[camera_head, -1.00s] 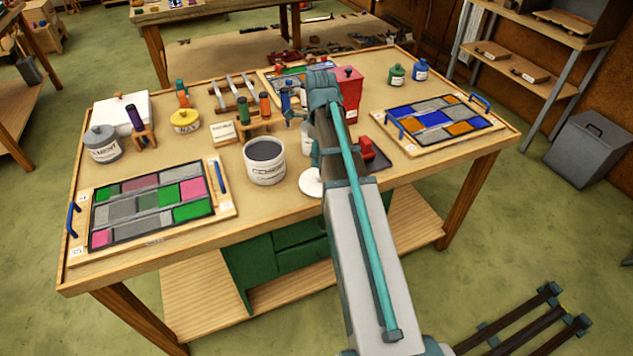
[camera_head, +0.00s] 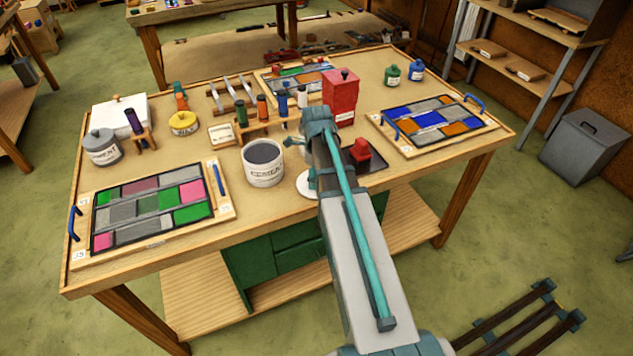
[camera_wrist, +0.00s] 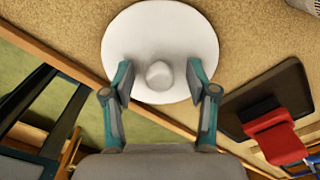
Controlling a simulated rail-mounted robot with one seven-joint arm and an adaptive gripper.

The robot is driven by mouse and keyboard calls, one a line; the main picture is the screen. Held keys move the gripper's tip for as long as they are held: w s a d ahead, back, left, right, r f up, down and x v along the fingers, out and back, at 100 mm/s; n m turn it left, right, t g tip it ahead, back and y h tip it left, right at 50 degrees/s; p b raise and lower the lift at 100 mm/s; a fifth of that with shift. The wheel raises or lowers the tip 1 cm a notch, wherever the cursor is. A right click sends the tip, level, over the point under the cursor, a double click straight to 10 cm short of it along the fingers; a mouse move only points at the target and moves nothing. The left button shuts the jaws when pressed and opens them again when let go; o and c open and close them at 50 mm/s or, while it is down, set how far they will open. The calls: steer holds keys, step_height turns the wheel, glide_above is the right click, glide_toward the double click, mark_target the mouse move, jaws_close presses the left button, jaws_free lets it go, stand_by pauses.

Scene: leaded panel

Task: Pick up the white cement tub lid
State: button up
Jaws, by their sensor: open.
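The white cement tub lid (camera_wrist: 146,28) is a round disc with a rounded knob (camera_wrist: 160,74) at its centre. It lies flat on the table near the front edge, and in the head view (camera_head: 304,186) my arm partly covers it. My gripper (camera_wrist: 159,82) is open, with one finger on each side of the knob in the wrist view and nothing held. I cannot tell whether the fingers touch the lid. The open white cement tub (camera_head: 263,173) with grey contents stands just left of the lid in the head view.
A black tray (camera_wrist: 284,85) with a red block (camera_wrist: 276,142) is close on the right in the wrist view. A red canister (camera_head: 341,98) stands behind my arm. Leaded panels lie left (camera_head: 150,205) and right (camera_head: 432,118). The table's front edge (camera_wrist: 75,66) is near the lid.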

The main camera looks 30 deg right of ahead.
steer(key=shift+f, duration=0.1)
jaws_close()
stand_by(0.3)
